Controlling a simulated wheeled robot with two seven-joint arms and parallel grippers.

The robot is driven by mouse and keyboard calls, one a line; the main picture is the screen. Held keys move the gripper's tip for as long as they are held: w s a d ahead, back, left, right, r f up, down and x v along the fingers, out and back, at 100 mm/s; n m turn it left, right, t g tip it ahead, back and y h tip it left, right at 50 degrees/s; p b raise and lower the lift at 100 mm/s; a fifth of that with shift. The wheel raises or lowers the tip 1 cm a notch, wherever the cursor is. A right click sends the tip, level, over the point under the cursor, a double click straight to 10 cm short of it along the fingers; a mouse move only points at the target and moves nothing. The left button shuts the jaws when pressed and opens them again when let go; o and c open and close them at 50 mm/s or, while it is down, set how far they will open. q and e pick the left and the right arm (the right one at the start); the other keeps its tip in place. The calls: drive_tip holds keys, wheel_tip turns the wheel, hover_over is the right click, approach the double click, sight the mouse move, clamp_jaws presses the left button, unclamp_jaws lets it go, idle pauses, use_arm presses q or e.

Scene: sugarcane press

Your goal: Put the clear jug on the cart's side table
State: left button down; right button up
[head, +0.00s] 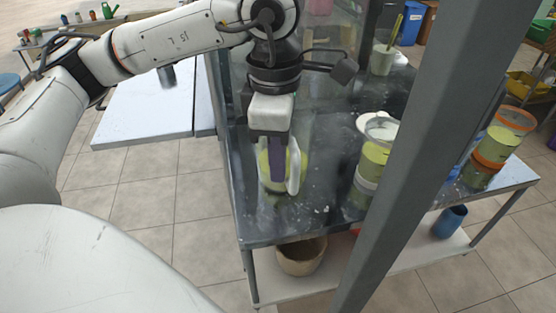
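The jug (266,178), with yellow-green juice showing through it and a pale handle on its right, stands on the cart's dark metal top near its left front corner. My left gripper (278,182) points down at the jug, with its dark finger overlapping the jug beside the handle. Whether the fingers are closed on the jug is hidden by the viewing angle. My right gripper is out of view.
A grey post (420,150) crosses the view at right. Stacked yellow-green containers (372,165) and a white bowl (382,128) stand on the cart top. A cup with sticks (382,60) is farther back. A basket (301,257) sits on the lower shelf.

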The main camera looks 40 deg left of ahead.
use_arm(q)
drive_tip(key=shift+f, duration=0.15)
drive_tip(key=c, duration=2)
unclamp_jaws()
drive_tip(key=shift+r, duration=0.45)
wheel_tip(320, 180, up, 12)
drive_tip(key=p, duration=0.1)
drive_tip(key=shift+s+f, duration=0.2)
drive_tip(key=shift+f, duration=0.05)
